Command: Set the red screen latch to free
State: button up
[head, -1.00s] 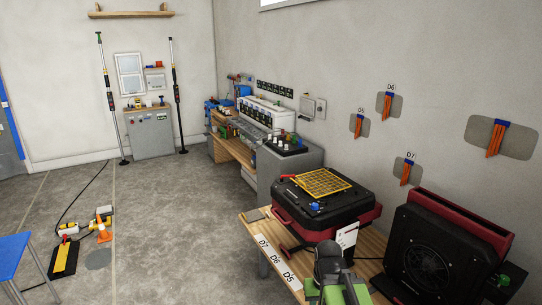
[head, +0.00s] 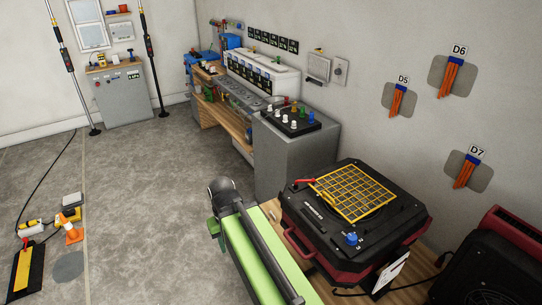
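The red screen latch (head: 304,181) is a small red lever at the left corner of a yellow grid screen (head: 352,193). The screen lies on top of a black and red machine (head: 325,222) on the wooden bench. The latch's exact setting is too small to read. My green and black arm reaches up from the bottom of the view, left of the machine and apart from the latch. My gripper cannot be made out.
A blue knob (head: 352,239) sits on the machine's front edge. A second black and red unit (head: 485,268) stands at the right. A grey cabinet (head: 293,150) is behind. Open floor (head: 140,190) lies to the left.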

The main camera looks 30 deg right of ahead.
aim_at(313, 181)
jog(key=u, duration=0.25)
jog(key=i, duration=0.9)
jog(key=u, duration=0.5)
jog(key=i, duration=0.6)
jog(key=z, duration=0.3)
jog(key=k, duration=0.4)
jog(key=u, duration=0.15)
